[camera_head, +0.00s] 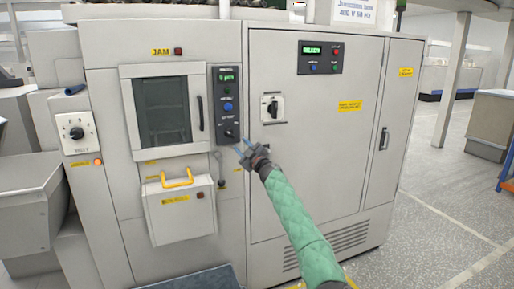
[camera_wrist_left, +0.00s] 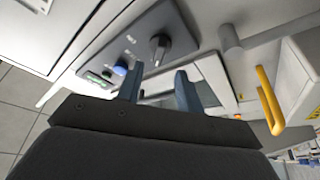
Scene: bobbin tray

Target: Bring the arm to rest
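My left arm, in a green quilted sleeve, reaches up from the bottom of the head view to the front of a grey cabinet. My left gripper (camera_head: 243,152) is in front of the cabinet, just below and right of a dark control strip (camera_head: 226,96). In the left wrist view its two blue-grey fingers (camera_wrist_left: 158,90) stand apart with nothing held between them. The strip's black knob (camera_wrist_left: 158,48) and blue button (camera_wrist_left: 122,69) show beyond the fingertips. I see no clear contact with the panel. My right gripper is not in view.
A yellow handle (camera_head: 177,180) on a lower hatch (camera_head: 180,212) juts out left of the gripper. A windowed door (camera_head: 163,108) is above it. A large cabinet door (camera_head: 318,180) with a black-and-white switch (camera_head: 272,107) is behind the arm. Open floor (camera_head: 440,235) lies to the right.

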